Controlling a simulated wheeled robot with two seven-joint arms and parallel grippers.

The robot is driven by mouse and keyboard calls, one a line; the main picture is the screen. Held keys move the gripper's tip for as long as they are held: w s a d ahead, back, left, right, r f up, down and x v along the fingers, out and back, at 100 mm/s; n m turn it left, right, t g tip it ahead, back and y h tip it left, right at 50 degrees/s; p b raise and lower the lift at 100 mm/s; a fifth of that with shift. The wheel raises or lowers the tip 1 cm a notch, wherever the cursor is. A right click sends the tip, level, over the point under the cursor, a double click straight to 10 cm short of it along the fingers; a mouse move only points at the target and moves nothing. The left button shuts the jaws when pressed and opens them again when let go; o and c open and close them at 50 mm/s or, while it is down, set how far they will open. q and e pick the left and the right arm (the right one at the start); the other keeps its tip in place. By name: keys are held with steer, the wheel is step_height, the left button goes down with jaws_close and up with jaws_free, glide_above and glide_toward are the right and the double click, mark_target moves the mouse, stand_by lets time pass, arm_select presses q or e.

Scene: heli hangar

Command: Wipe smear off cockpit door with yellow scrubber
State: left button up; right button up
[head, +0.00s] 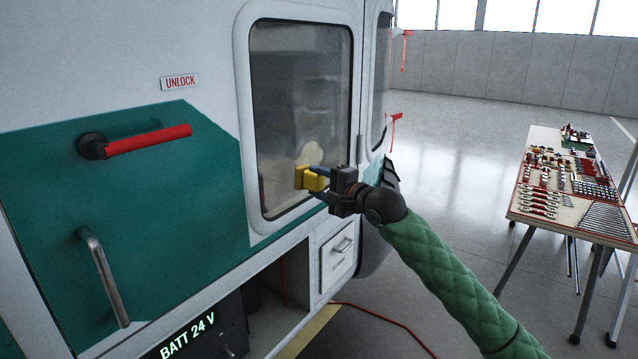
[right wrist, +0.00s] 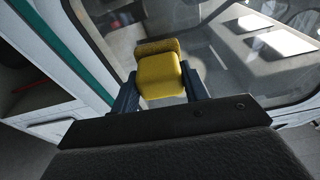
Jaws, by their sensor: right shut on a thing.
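The cockpit door (head: 240,130) has a framed window (head: 300,85) in the head view. A pale, cloudy patch (head: 311,154) shows on the lower glass just above the scrubber; it looks like the smear, but I cannot rule out something seen through the glass. My right gripper (head: 318,177) is shut on the yellow scrubber (head: 307,179) and holds it at the lower part of the window. The scrubber also shows between the two fingers in the right wrist view (right wrist: 160,75). I cannot tell whether its pad touches the glass. My left gripper is not in view.
A red handle (head: 150,139) and a metal grab bar (head: 103,278) stick out from the green and white body at left. A drawer (head: 341,248) sits below the window.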

steer(key=shift+b+x, duration=0.55)
steer(key=shift+x, duration=0.3)
stand_by(0.3)
steer(key=shift+s, duration=0.1)
steer(key=shift+w+d+f+b, duration=0.25)
steer(key=shift+w+b, duration=0.2)
steer(key=shift+b, duration=0.25)
steer(key=shift+w+d+b, duration=0.6)
steer(key=shift+w+b, duration=0.1)
steer(key=shift+b, duration=0.2)
steer(key=shift+w+d+r, duration=0.2)
steer(key=shift+w+d, duration=0.05)
steer(key=shift+w, duration=0.05)
